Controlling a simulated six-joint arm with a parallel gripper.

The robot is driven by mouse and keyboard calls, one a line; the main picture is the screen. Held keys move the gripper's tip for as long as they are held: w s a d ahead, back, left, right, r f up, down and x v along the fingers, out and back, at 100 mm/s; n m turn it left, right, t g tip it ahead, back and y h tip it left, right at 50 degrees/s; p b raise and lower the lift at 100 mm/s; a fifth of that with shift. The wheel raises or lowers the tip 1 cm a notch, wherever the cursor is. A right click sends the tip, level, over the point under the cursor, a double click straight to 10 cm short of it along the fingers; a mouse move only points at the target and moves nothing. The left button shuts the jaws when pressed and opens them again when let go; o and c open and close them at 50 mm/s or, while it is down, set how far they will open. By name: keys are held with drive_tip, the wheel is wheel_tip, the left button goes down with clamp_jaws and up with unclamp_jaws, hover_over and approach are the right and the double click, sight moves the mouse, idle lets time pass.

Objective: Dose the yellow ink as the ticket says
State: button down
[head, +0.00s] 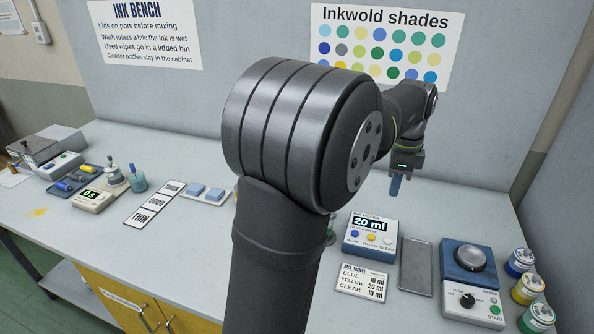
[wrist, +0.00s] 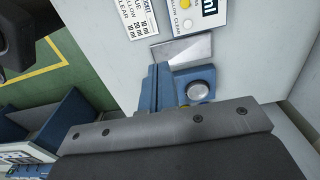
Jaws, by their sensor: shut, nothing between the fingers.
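The dispenser (head: 371,240) stands on the bench and its display reads 20 ml. It has a blue button, a yellow button (head: 371,237) and a clear button in a row. The mix ticket (head: 362,281) lies in front of it and reads blue 10 ml, yellow 20 ml, clear 10 ml. My gripper (head: 396,188) is shut and empty, pointing down behind and above the dispenser, apart from it. In the wrist view the blue fingers (wrist: 158,84) are together, and the dispenser (wrist: 207,14) and ticket (wrist: 138,18) are partly cut off at the top.
A grey tray (head: 416,266) lies right of the dispenser. A mixer (head: 470,276) with a dial and start button stands beyond it. Several ink pots, one yellow (head: 527,289), line the right edge. My arm hides the bench's middle.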

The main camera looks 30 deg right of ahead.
drive_tip(key=m+t+h, duration=0.1)
drive_tip(key=m+t, duration=0.6)
drive_tip(key=m, duration=1.3)
hover_over(372, 238)
wheel_tip(372, 238, down, 12)
drive_tip(key=shift+f, duration=0.2)
drive_tip(key=shift+s+f, duration=0.1)
drive_tip(key=shift+f, duration=4.3)
drive_tip(key=shift+f, duration=0.4)
